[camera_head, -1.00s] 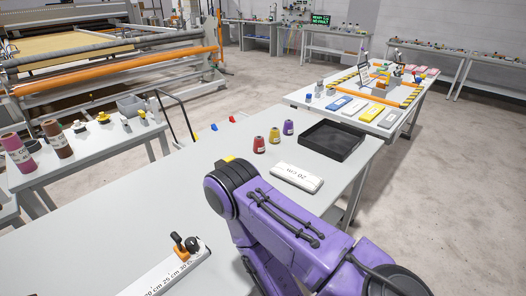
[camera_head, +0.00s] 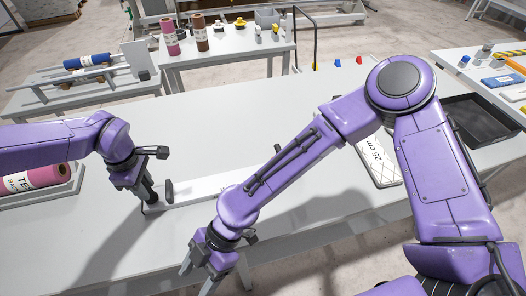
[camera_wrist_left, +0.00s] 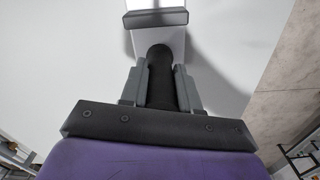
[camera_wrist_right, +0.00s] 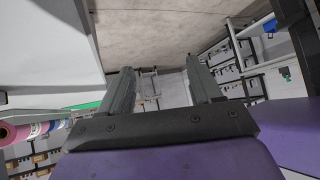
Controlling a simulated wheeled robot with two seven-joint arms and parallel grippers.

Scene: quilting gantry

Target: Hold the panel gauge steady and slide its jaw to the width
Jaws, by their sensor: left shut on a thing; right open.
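The panel gauge (camera_head: 205,188) is a long white bar lying on the grey table in the head view. A black upright grip stands at its left end, beside a dark grey plate (camera_head: 168,190). My left gripper (camera_head: 147,192) is shut on this grip; the left wrist view shows the fingers on both sides of the black grip (camera_wrist_left: 160,75), with the grey plate (camera_wrist_left: 155,18) beyond. My right gripper (camera_head: 198,274) is open and empty, in front of the bar near the table's front edge.
A white quilted panel (camera_head: 376,163) marked "25 cm" lies on the table right of my right arm. A black tray (camera_head: 478,120) is farther right. A pink roll (camera_head: 45,178) in a holder is at the left. The table's middle is clear.

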